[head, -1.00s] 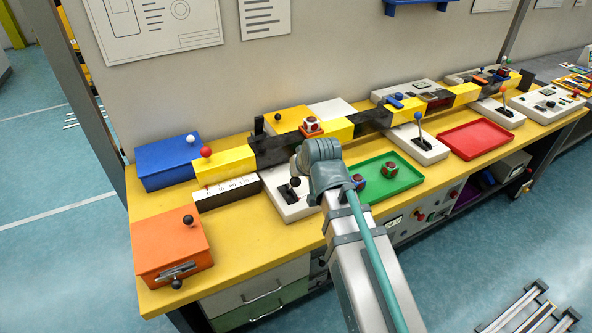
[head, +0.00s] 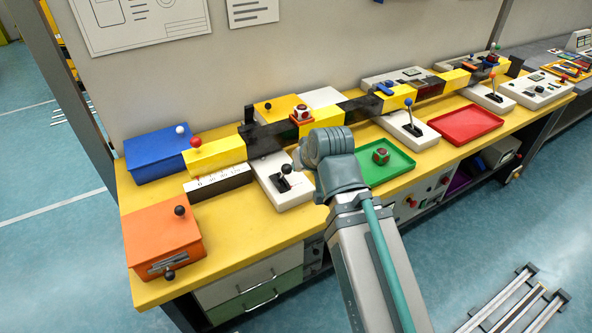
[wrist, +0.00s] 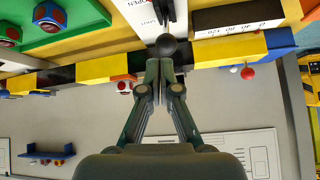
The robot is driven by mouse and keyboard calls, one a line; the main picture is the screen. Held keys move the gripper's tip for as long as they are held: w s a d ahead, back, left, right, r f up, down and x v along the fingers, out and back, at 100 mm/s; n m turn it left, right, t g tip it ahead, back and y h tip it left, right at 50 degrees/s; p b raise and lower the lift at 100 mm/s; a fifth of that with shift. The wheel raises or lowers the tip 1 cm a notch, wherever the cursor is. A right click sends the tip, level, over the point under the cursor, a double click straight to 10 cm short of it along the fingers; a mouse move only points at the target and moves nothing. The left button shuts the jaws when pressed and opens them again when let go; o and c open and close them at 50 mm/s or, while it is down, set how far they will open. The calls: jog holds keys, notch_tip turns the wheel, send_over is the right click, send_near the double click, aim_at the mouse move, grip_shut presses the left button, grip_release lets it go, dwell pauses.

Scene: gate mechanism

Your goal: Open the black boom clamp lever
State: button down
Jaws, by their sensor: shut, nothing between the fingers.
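The black boom clamp lever (head: 286,169) has a round black knob and stands up from a white base (head: 291,194) in front of the yellow-and-black boom (head: 216,152). In the wrist view its black knob (wrist: 166,46) is straight ahead of the fingertips, with the lever shaft beyond it and the word OPEN on the white panel (wrist: 147,22). My gripper (wrist: 164,64) is shut, with its two fingers together and empty. The tips overlap the knob's near edge in the picture; I cannot tell if they touch. In the head view my gripper is hidden by my arm.
A red tray (head: 467,126) and a blue-knobbed lever (head: 409,118) are further right. A blue box (head: 160,154) and an orange box (head: 163,237) stand left.

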jog(key=shift+b+v, duration=1)
jog(key=shift+b, duration=0.1)
jog(key=shift+d, duration=0.15)
jog(key=shift+f, duration=0.15)
jog(key=d+f+m+g+h+p, duration=0.15)
jog(key=d+f, duration=0.35)
jog(key=f, duration=0.5)
jog(key=d+f+m+g+h+p, duration=0.1)
jog(key=d+f+g+h, duration=0.15)
jog(key=d+f, duration=0.45)
jog(key=s+d+f+g, duration=0.1)
jog(key=s+f+g, duration=0.15)
jog(key=f, duration=0.65)
jog(key=s+d+f+g, duration=0.1)
jog(key=s+f, duration=0.3)
jog(key=f, duration=0.5)
jog(key=s+d+f+g+b, duration=0.1)
jog(key=s+f+g, duration=0.2)
jog(key=s+f, duration=0.9)
jog(key=s+d+f+m+g+b, duration=0.1)
jog(key=s+d+f+g, duration=0.1)
jog(key=s+f, duration=1)
jog(key=s+g, duration=0.1)
jog(key=s, duration=0.5)
jog(key=shift+d+f+g+y, duration=0.25)
jog(key=shift+f+g+y, duration=0.05)
jog(key=shift+f+g, duration=0.1)
